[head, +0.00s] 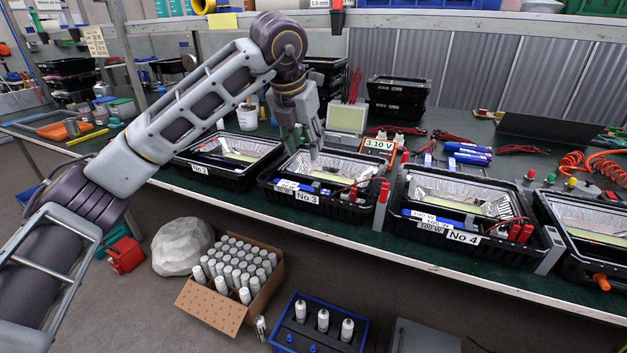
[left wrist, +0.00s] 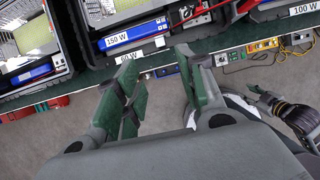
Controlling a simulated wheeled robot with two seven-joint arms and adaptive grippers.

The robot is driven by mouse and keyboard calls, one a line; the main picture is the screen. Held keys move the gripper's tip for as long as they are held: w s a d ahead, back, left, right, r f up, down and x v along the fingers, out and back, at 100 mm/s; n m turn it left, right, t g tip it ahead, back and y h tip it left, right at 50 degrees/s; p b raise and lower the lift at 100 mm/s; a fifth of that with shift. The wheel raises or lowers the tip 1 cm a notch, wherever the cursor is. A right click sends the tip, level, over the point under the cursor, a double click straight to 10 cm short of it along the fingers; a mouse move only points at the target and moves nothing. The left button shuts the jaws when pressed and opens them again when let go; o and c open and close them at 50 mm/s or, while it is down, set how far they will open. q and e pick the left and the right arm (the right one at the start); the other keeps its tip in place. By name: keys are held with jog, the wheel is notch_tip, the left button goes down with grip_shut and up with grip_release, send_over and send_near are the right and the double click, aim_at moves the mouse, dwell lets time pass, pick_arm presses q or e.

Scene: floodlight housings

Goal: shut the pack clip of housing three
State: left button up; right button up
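Housing three (head: 330,211) is the open black tray marked No 3 on the green bench, with a shiny foil lining and a pale panel. A blue pack (head: 312,190) lies along its front side, with red and black leads at its right end. The pack clip is too small to tell whether it is open or shut. My left gripper (head: 305,142) hangs over the back of this housing, apart from the pack. In the left wrist view its fingers (left wrist: 163,88) are spread and empty, with a blue pack labelled 150 W (left wrist: 137,34) beyond them.
Housing No 2 (head: 190,172) stands to the left and housing No 4 (head: 487,251) to the right. A grey-and-red upright piece (head: 382,204) stands between No 3 and No 4. A meter reading 3.10 V (head: 380,146) sits behind. A carton of cans (head: 214,302) stands on the floor.

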aim_at(315, 185)
pick_arm(q)
jog(key=b+x, duration=0.3)
jog(key=x, duration=1)
jog(key=shift+w+d+f, duration=0.1)
jog(key=shift+w+f, duration=0.05)
jog(key=shift+f, duration=0.2)
pick_arm(e)
notch_tip(315, 185, down, 7)
jog(key=w+a+t+y, duration=0.1)
jog(key=a, duration=0.1)
jog(key=shift+f, duration=0.2)
jog(key=shift+a, duration=0.1)
pick_arm(q)
grip_shut()
pick_arm(e)
jog(key=shift+r, duration=0.1)
